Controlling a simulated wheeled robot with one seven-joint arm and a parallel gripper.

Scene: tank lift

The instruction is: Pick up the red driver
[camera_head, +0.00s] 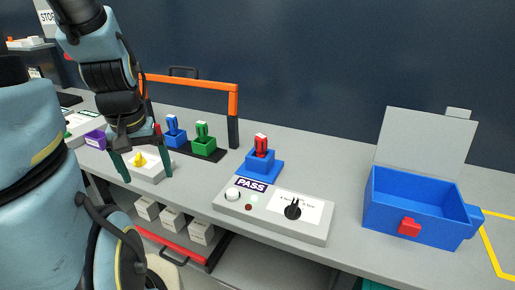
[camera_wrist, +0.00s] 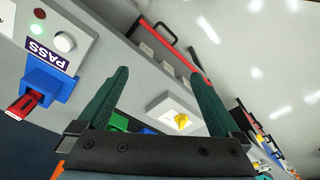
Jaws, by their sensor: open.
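The red driver (camera_head: 262,146) stands upright in a blue holder (camera_head: 262,168) at the back of the PASS test box (camera_head: 272,212), in the middle of the bench. In the wrist view the red driver (camera_wrist: 22,106) shows at the far left edge, beside the blue holder (camera_wrist: 50,82). My gripper (camera_head: 147,174) is open and empty, pointing down, well to the left of the red driver. Its green fingers straddle the view of a white box (camera_head: 153,171) with a yellow knob (camera_head: 138,159). In the wrist view my gripper (camera_wrist: 160,76) has its fingers spread wide.
A blue driver (camera_head: 173,124) and a green driver (camera_head: 202,130) stand in holders behind my gripper, near an orange rail (camera_head: 190,83). An open blue case (camera_head: 415,210) stands at the right. The bench is clear between the test box and the case.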

